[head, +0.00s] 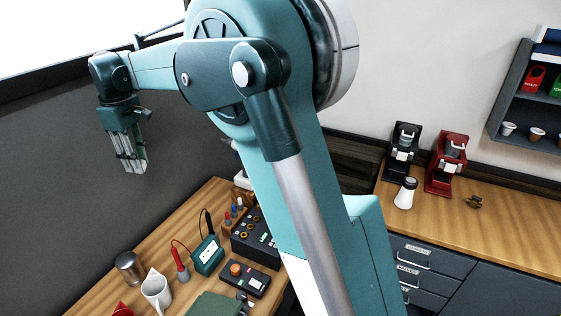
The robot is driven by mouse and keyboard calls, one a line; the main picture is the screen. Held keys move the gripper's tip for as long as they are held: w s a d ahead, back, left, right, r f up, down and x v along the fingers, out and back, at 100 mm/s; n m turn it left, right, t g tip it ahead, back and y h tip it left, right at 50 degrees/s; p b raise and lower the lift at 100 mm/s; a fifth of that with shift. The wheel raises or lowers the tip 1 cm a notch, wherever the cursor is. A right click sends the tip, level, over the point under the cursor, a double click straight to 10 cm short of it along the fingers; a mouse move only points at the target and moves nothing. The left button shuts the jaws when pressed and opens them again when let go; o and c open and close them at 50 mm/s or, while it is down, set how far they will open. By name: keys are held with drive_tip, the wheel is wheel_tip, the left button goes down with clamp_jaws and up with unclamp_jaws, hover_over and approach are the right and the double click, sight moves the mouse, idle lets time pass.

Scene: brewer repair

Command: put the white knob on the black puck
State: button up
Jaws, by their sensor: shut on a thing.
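My gripper (133,168) is raised at the upper left, pointing down in front of the dark grey wall and well above the wooden bench. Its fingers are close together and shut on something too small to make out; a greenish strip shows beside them. I cannot pick out the white knob in this view. I cannot pick out the black puck either. My arm hides part of the bench and the middle of the room.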

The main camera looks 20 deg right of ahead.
drive_tip(key=w+d+m, duration=0.2)
drive_tip(key=w+d, duration=0.2)
drive_tip(key=d, duration=1.1)
drive_tip(key=w+d+m, duration=0.1)
drive_tip(key=w+d, duration=0.2)
drive_tip(key=d, duration=1.2)
drive_tip(key=w+d+m, duration=0.2)
drive_tip(key=w+d, duration=0.2)
drive_tip(key=d, duration=1.1)
drive_tip(key=s+d+m, duration=0.2)
drive_tip(key=s+d, duration=0.1)
drive_tip(key=d, duration=1.1)
drive_tip(key=s+d+m, duration=0.1)
drive_tip(key=s+d, duration=0.1)
drive_tip(key=d, duration=1.2)
drive_tip(key=s+d+m, duration=0.1)
drive_tip(key=s+d, duration=0.6)
drive_tip(key=d, duration=0.4)
drive_tip(key=s+d+m+p, duration=0.1)
drive_tip(key=s+d+m, duration=0.1)
drive_tip(key=s+d, duration=0.65)
drive_tip(key=s+d+m, duration=0.1)
drive_tip(key=s+d, duration=0.3)
drive_tip(key=d, duration=0.9)
wheel_tip(320, 180, down, 11)
drive_tip(key=shift+a+f, duration=0.1)
drive_tip(key=shift+f, duration=3.05)
